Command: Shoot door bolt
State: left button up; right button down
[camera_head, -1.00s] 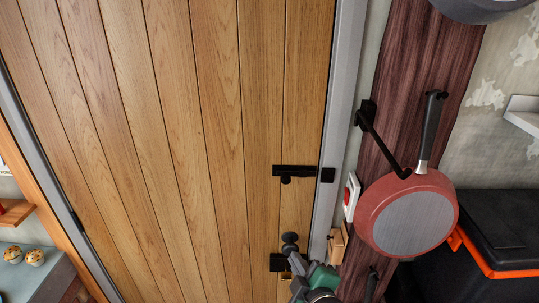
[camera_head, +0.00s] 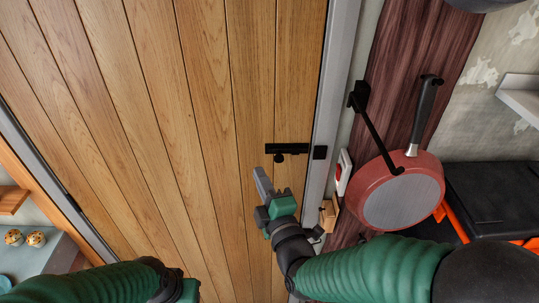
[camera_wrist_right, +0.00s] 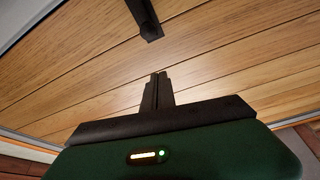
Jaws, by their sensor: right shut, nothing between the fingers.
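The black door bolt (camera_head: 288,149) lies horizontally on the wooden door (camera_head: 215,120), near its right edge. Its small round knob (camera_head: 278,158) hangs below the bar. A black keeper (camera_head: 320,152) sits on the grey frame to the right; I cannot tell whether the bar enters it. My right gripper (camera_head: 260,180) is shut and empty, just below and left of the knob, apart from it. In the right wrist view the shut fingers (camera_wrist_right: 160,77) point toward the bolt (camera_wrist_right: 145,12) and its knob (camera_wrist_right: 151,31), with a gap between. My left arm shows at bottom left, its fingers out of view.
A red pan (camera_head: 403,193) hangs on the dark wood post right of the frame, beside a black hook bar (camera_head: 375,130). A red-and-white switch (camera_head: 343,172) is near the frame. A shelf with muffins (camera_head: 36,239) is at lower left. The door surface left of the bolt is clear.

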aim_at(282, 159)
jog(key=p+x, duration=0.2)
jog(key=x, duration=0.4)
jog(key=d, duration=0.2)
jog(key=d+f+p, duration=0.1)
jog(key=d, duration=0.1)
jog(key=shift+s+d, duration=0.2)
jog(key=shift+d, duration=0.15)
jog(key=d+b, duration=0.1)
jog(key=d, duration=0.2)
jog(key=shift+d, duration=0.15)
jog(key=shift+w, duration=0.1)
